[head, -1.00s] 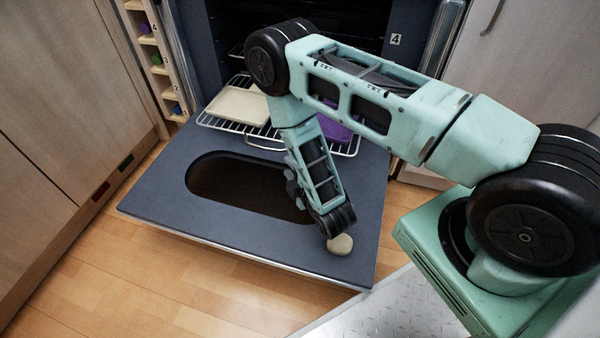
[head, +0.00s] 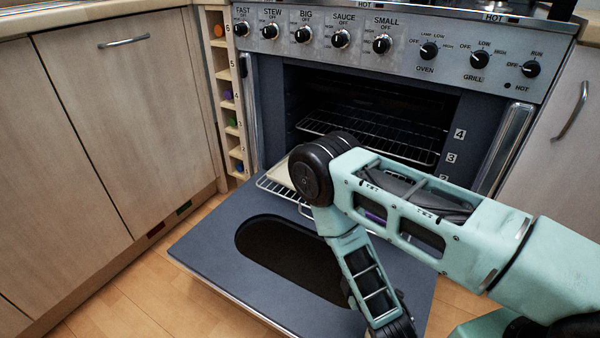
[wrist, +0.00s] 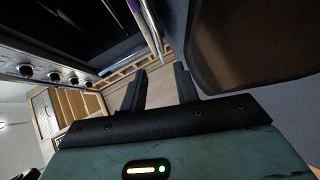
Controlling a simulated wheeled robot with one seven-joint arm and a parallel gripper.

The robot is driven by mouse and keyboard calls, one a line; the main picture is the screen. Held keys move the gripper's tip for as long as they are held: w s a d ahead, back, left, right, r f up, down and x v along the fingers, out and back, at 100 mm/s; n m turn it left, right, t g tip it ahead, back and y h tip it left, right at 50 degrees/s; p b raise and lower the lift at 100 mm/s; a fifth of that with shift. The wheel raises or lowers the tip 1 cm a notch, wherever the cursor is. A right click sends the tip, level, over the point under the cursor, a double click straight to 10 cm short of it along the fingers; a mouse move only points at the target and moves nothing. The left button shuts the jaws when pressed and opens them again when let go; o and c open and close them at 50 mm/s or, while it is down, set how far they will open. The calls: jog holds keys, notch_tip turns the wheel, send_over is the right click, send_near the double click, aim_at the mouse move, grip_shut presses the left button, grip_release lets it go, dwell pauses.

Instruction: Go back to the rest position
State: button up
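My gripper (wrist: 159,88) shows in the wrist view with its two dark fingers apart and nothing between them. In the head view my arm reaches over the open oven door (head: 215,262), its lower links bent down toward the door's right part. The gripper itself is mostly hidden there behind my arm. The wrist view looks sideways, with the dark door and its window (wrist: 240,50) filling the right side close to the fingers.
The oven's wire rack (head: 270,186) is pulled out, bearing a pale tray (head: 283,172) and something purple (head: 375,216), partly behind my arm. Another rack (head: 390,140) is inside. A slotted wooden holder (head: 222,75) and cabinets (head: 120,110) stand left. Floor (head: 110,300) shows at lower left.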

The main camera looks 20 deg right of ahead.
jog(key=w+a+r+m+g+y, duration=0.1)
jog(key=w+a+r+m+g, duration=0.4)
jog(key=a, duration=0.4)
jog(key=s+a+r+m+g+y, duration=0.1)
jog(key=s+a+r+g, duration=0.25)
jog(key=s+r, duration=0.2)
jog(key=s+a+r+m+g+y, duration=0.1)
jog(key=s+a+r+m+g, duration=0.1)
jog(key=s+a+r, duration=0.35)
jog(key=s+d+r+g+h, duration=0.3)
jog(key=s+d+r+g, duration=0.35)
jog(key=s+r, duration=0.8)
notch_tip(320, 180, up, 36)
jog(key=d+t+p, duration=0.1)
jog(key=p, duration=3.5)
jog(key=shift+w+d+f+t+p, duration=0.15)
jog(key=shift+w+d+t+p, duration=0.05)
jog(key=shift+w+t+p, duration=0.1)
